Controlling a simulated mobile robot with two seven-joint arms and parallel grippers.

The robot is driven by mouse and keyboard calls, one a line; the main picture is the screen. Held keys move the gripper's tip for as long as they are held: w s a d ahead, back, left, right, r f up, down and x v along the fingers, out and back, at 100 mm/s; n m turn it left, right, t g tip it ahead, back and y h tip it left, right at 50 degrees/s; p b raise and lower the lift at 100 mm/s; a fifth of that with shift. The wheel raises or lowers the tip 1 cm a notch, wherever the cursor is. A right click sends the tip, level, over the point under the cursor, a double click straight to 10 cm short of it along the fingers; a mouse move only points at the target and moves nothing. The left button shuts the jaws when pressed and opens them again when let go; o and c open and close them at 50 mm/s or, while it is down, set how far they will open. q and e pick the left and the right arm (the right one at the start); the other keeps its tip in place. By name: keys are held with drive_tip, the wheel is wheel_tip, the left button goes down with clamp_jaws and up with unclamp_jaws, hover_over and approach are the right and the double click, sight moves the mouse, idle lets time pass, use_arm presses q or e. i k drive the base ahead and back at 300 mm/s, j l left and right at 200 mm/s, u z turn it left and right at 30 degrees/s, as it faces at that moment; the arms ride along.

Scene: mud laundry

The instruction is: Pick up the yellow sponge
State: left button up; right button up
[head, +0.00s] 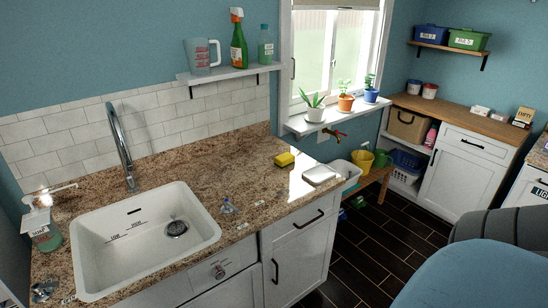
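The yellow sponge (284,159) lies on the granite countertop (240,174), to the right of the sink and close to the back right part of the counter. It looks fully uncovered, with nothing on top of it. Neither my left nor my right gripper shows in the head view.
The white sink (103,248) with a tall faucet (121,145) is left of the sponge. A wall shelf (228,73) holds bottles above. A windowsill (334,117) holds potted plants.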

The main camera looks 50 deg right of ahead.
sight(283, 160)
drive_tip(key=l+u, duration=0.15)
drive_tip(key=l, duration=0.4)
drive_tip(key=k+l+u, duration=0.15)
drive_tip(key=l, duration=0.9)
drive_tip(key=k+l+u, duration=0.1)
drive_tip(key=l, duration=0.45)
drive_tip(key=k+l, duration=0.1)
drive_tip(key=l, duration=0.4)
drive_tip(key=k+l+u, duration=0.1)
drive_tip(key=l, duration=0.45)
